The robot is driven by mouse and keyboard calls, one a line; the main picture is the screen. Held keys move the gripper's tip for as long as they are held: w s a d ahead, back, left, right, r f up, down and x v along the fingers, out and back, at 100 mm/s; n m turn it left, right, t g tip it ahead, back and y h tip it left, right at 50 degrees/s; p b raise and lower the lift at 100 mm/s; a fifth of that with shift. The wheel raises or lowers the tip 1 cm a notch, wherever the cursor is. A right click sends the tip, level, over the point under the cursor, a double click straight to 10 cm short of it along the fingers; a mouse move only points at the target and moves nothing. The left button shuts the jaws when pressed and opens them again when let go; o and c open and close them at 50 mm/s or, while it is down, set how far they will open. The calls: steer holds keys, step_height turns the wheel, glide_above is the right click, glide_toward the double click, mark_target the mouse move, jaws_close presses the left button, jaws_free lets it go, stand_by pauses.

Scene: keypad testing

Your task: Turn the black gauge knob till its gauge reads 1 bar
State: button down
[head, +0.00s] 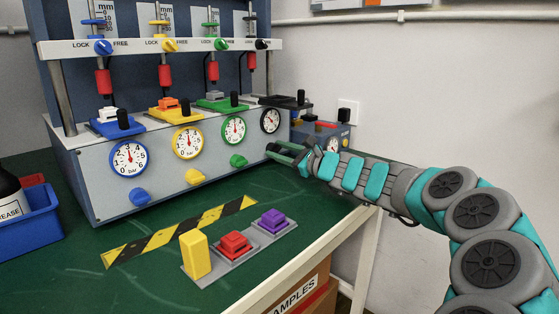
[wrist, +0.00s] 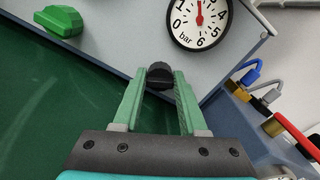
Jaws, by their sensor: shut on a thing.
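The black gauge knob (wrist: 159,76) sits on the grey panel front, between my gripper's fingertips (wrist: 160,82). My gripper is shut on it, with one green finger on each side. The black-rimmed gauge (wrist: 200,20) is above the knob. Its red needle points up in the wrist view, away from 0 and past 1; the top of the dial is cut off. The gauge also shows in the head view (head: 270,120), too small to read.
Green (head: 238,161), yellow (head: 195,176) and blue (head: 139,197) knobs line the panel to the left, under matching gauges. A small device with cables (head: 325,133) stands close on the right.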

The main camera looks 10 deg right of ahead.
steer(key=n+b, duration=0.3)
steer(key=shift+f+n, duration=0.25)
steer(key=shift+n, duration=0.05)
steer(key=shift+r+n+b, duration=0.15)
steer(key=shift+n+b, duration=1.05)
steer(key=shift+n, duration=0.1)
steer(key=shift+c, duration=2.2)
jaws_free()
steer(key=v, duration=0.6)
steer(key=shift+s+d+r, duration=0.1)
steer(key=shift+s+d, duration=0.1)
steer(key=shift+s, duration=0.05)
steer(key=shift+s+d, duration=0.3)
steer(key=shift+s, duration=0.2)
